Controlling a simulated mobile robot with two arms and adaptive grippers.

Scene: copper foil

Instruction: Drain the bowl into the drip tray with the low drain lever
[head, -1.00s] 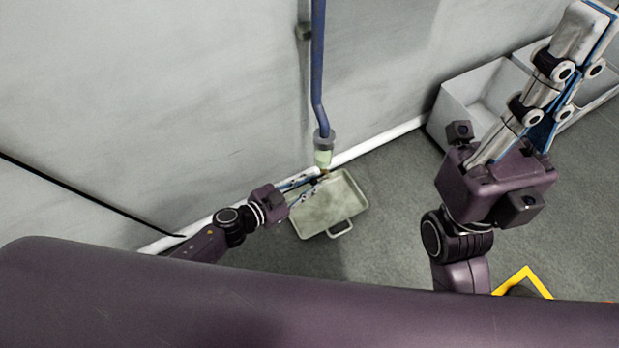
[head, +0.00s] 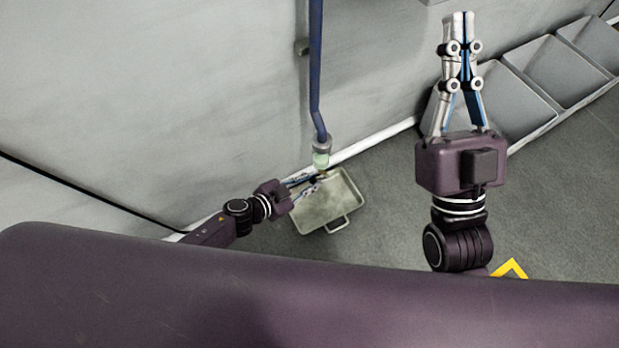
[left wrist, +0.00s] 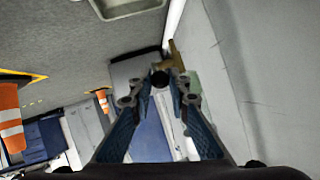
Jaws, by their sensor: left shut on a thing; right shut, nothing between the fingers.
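The drip tray (head: 330,207), a shallow grey-green pan with a handle, lies on the floor by the wall. It shows at the top of the left wrist view (left wrist: 128,10). The bowl (head: 321,160), small and pale green, hangs at the bottom of a blue pipe above the tray's back edge. My left gripper (head: 322,177) is just below the bowl, over the tray, shut on the drain lever. In the left wrist view the lever's dark round end (left wrist: 160,79) sits between the fingertips, beside a brass fitting (left wrist: 177,56). My right gripper (head: 458,18) is raised, shut and empty.
The blue pipe (head: 316,80) runs down the wall (head: 180,90). Grey bins (head: 565,72) stand along the wall at the right. The floor (head: 400,215) right of the tray is clear. Orange cones (left wrist: 9,118) show in the left wrist view.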

